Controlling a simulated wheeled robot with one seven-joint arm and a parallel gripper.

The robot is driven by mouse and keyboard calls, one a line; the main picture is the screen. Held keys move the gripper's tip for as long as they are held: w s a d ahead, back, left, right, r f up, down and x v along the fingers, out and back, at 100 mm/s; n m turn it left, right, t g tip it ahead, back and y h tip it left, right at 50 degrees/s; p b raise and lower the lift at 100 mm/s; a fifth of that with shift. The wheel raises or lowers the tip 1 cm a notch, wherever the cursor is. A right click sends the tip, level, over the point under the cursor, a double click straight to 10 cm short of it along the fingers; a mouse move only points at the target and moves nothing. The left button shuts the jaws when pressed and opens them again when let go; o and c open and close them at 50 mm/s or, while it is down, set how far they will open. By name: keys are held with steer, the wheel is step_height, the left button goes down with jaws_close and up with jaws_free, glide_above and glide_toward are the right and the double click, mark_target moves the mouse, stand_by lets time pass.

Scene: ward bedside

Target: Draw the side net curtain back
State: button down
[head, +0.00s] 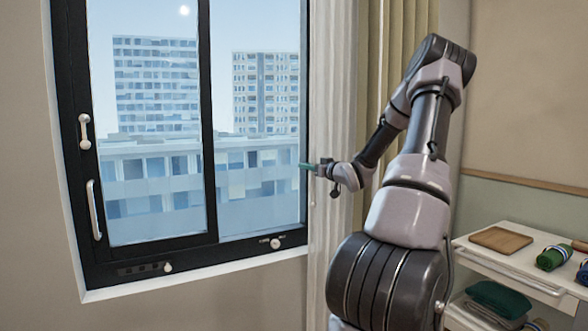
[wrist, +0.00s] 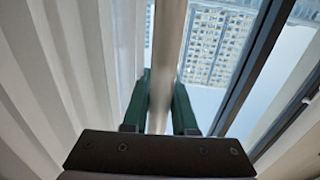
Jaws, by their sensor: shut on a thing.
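The white net curtain (head: 333,90) hangs in a narrow, gathered strip at the right side of the window, and most of the glass is uncovered. My gripper (head: 308,167) is at the curtain's left edge, about halfway up the window. In the wrist view the green fingers of my gripper (wrist: 161,105) are shut on a pale upright edge strip (wrist: 168,45) of the curtain. White pleats (wrist: 60,70) of the curtain hang to the left of the fingers there. My arm hides part of the curtain's right side in the head view.
A dark-framed window (head: 212,120) with white handles fills the left. A heavier beige curtain (head: 368,60) hangs behind my arm. At the right, a bedside trolley (head: 510,268) carries a wooden tray (head: 500,239) and a green rolled item (head: 552,257). Folded green cloth (head: 497,299) lies below.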

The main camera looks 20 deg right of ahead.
steer(key=shift+d, duration=0.95)
steer(key=c, duration=0.7)
jaws_free()
steer(key=v, duration=1)
steer(key=shift+s, duration=0.35)
steer(key=shift+d, duration=0.15)
